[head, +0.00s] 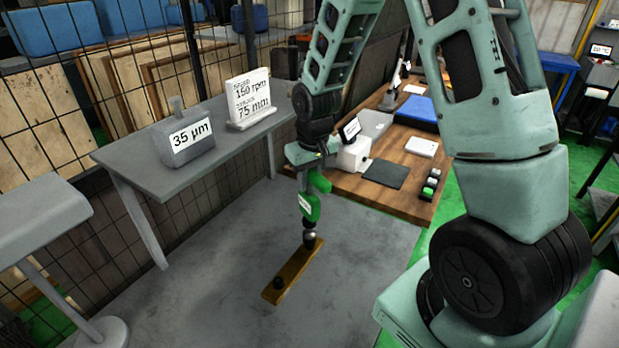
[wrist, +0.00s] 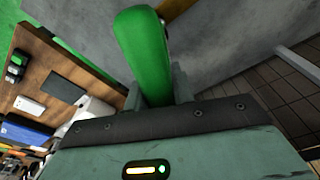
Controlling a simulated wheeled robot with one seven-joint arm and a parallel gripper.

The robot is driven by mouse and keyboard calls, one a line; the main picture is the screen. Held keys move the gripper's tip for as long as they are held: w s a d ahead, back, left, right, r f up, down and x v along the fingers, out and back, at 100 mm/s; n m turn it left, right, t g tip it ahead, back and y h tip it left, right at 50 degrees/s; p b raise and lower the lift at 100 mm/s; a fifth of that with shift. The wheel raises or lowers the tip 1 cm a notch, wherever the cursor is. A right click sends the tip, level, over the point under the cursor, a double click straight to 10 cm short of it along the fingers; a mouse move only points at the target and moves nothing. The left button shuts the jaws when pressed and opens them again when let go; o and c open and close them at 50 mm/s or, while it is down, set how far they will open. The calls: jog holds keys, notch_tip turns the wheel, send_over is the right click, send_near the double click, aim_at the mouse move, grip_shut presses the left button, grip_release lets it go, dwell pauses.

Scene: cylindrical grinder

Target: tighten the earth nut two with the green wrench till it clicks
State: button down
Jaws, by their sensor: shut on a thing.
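My gripper (head: 311,177) is shut on the green wrench (head: 313,210), which has a white label on its body. Its green handle also shows between the fingers in the wrist view (wrist: 143,50). The wrench points down, and its dark shaft and silver end (head: 309,236) are over the far end of a brass-coloured bar (head: 292,268) on the grey floor. A dark nut-like piece (head: 310,244) sits there under the wrench, mostly hidden; I cannot tell whether the wrench is fully seated. A second dark nut (head: 279,284) stands uncovered at the bar's near end. No nut numbers are readable.
A grey table (head: 126,154) with a 35 µm block (head: 187,138) and a white sign (head: 248,100) stands at the left. A wooden bench (head: 408,192) with a white box and dark pad is behind my gripper. Grey floor around the bar is clear.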

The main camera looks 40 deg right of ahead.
jog(key=shift+f+b, duration=0.8)
jog(key=shift+f, duration=0.4)
dwell(0.5)
jog(key=shift+f+m, duration=0.1)
jog(key=shift+m, duration=0.2)
